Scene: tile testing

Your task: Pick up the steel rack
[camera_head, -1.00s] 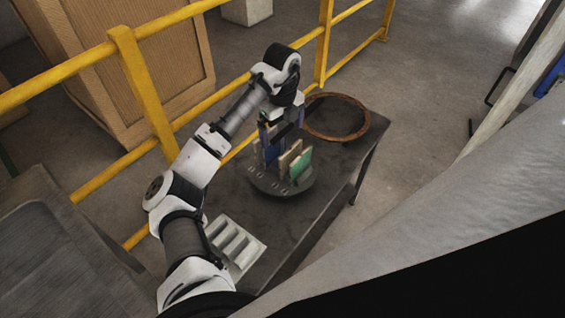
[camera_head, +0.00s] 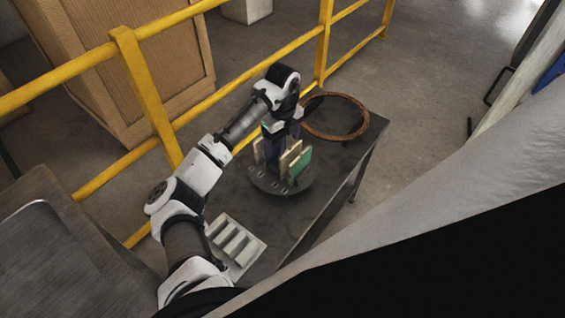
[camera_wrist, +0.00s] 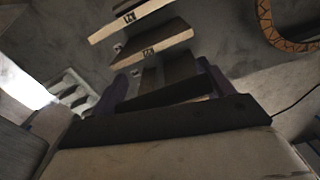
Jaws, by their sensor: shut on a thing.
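A round dark metal rack (camera_head: 282,187) with upright tiles stands on the dark table; I take it to be the steel rack. A green tile (camera_head: 302,164) and a tan tile (camera_head: 289,157) stand in it. My gripper (camera_head: 274,147) points down over the rack's back left part. In the wrist view my gripper (camera_wrist: 166,92) has its purplish fingers closed on a dark slab (camera_wrist: 165,96), which seems to be a tile or upright part of the rack. Labelled pale-edged tiles (camera_wrist: 150,40) stand beyond it. The slab's lower end is hidden.
A brown ring (camera_head: 366,126) lies on the table's far end. A pale slotted tray (camera_head: 238,246) lies at the near end. A yellow railing (camera_head: 152,98) runs along the table's left side. A wooden crate (camera_head: 110,80) stands behind it.

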